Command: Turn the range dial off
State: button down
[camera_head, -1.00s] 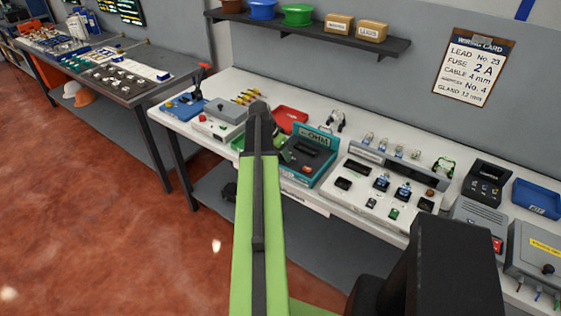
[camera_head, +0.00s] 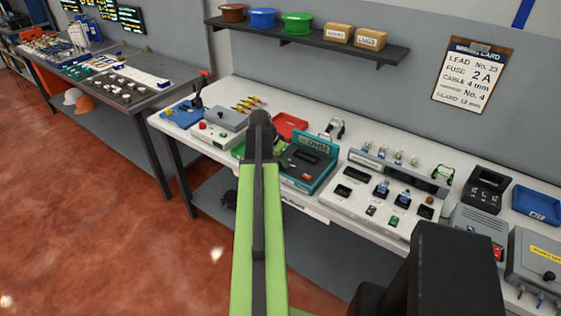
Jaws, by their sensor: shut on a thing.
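The teal meter (camera_head: 323,171) stands on the white bench, with a small display (camera_head: 312,147) along its top edge and a dark panel below. I cannot make out the range dial; the meter's left part is behind my arm. My green arm (camera_head: 259,220) reaches up the middle of the view to a dark joint. A small green part of it shows at the meter's left side. My gripper's fingers are hidden behind the arm, so I cannot see what they touch.
A white panel (camera_head: 365,207) with several fittings stands right of the meter. A red tray (camera_head: 290,127) and grey box (camera_head: 220,127) are near its left. A shelf (camera_head: 385,49) with spools and boxes hangs above. A second bench (camera_head: 150,95) stands left; the red floor before it is clear.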

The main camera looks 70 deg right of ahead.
jog(key=n, duration=0.2)
jog(key=n+t, duration=0.1)
jog(key=n, duration=0.1)
jog(key=n+t, duration=0.1)
jog(key=n, duration=0.1)
jog(key=shift+s+h, duration=0.25)
jog(key=shift+h, duration=0.05)
jog(key=shift+s+d+n+t, duration=0.1)
jog(key=shift+n+t, duration=0.5)
jog(key=shift+n, duration=0.75)
jog(key=shift+d+n+t, duration=0.1)
jog(key=shift+n+t, duration=0.5)
jog(key=shift+n, duration=0.75)
jog(key=c, duration=1)
grip_release()
jog(key=shift+c, duration=0.2)
jog(key=shift+a, duration=0.1)
jog(key=d+p+v, duration=0.1)
jog(key=p+v, duration=1.5)
jog(key=v, duration=0.1)
jog(key=shift+r, duration=0.4)
